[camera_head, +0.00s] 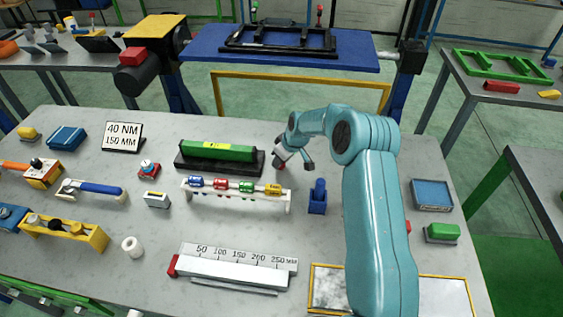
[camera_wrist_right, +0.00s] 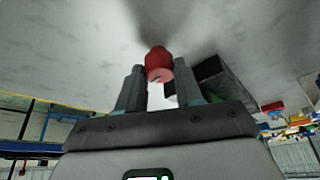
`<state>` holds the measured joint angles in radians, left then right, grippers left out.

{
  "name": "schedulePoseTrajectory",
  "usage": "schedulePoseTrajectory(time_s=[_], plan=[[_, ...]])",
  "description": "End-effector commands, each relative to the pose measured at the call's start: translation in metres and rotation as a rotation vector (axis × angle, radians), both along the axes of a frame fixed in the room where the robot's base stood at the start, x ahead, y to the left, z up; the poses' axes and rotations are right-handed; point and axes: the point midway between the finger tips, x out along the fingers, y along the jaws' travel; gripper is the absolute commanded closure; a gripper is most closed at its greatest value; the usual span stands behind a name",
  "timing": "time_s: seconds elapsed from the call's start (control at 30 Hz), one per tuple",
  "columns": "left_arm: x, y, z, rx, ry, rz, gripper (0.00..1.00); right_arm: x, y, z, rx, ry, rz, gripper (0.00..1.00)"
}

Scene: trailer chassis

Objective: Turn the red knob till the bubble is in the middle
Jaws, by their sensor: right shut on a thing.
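A green level (camera_head: 217,151) with a yellow vial window (camera_head: 215,145) lies on a black base (camera_head: 190,164) toward the back of the table. The bubble is too small to make out. My right gripper (camera_head: 282,162) is at the right end of this base, pointing down. In the right wrist view, the red knob (camera_wrist_right: 158,64) is between the two fingers of my right gripper (camera_wrist_right: 158,80), which is shut on it. A dark block, likely the base (camera_wrist_right: 212,80), shows just beside the knob. My left gripper is not in view.
A white rack (camera_head: 233,198) with several coloured cylinders stands in front of the level. A blue holder (camera_head: 318,198) stands right of the rack. A sign (camera_head: 122,137) reading 40 NM, 150 MM stands to the left. A ruler block (camera_head: 235,267) lies near the front.

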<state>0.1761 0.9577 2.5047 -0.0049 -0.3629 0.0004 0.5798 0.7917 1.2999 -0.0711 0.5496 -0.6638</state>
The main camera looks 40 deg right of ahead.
Motion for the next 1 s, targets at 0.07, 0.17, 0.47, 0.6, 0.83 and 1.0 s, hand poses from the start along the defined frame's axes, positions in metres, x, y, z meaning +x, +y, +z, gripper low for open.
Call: schedulePoseTrajectory(time_s=[0.07, 0.17, 0.47, 0.6, 0.83, 1.0], plan=[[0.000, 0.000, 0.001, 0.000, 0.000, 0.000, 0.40, 0.000, 0.000, 0.001, 0.000, -0.001, -0.001, 0.95], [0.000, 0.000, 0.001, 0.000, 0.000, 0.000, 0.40, 0.000, 0.000, 0.001, 0.000, -0.001, -0.002, 0.55], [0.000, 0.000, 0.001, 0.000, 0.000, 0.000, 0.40, 0.000, 0.000, 0.001, 0.000, 0.000, -0.002, 0.40], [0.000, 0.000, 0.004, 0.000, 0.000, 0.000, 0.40, -0.002, 0.000, 0.009, 0.000, -0.001, -0.003, 0.40], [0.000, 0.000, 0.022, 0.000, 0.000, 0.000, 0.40, -0.021, -0.002, 0.059, -0.003, -0.004, -0.003, 0.40], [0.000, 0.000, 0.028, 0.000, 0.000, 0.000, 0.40, -0.039, -0.003, 0.098, -0.002, -0.004, -0.004, 0.40]])
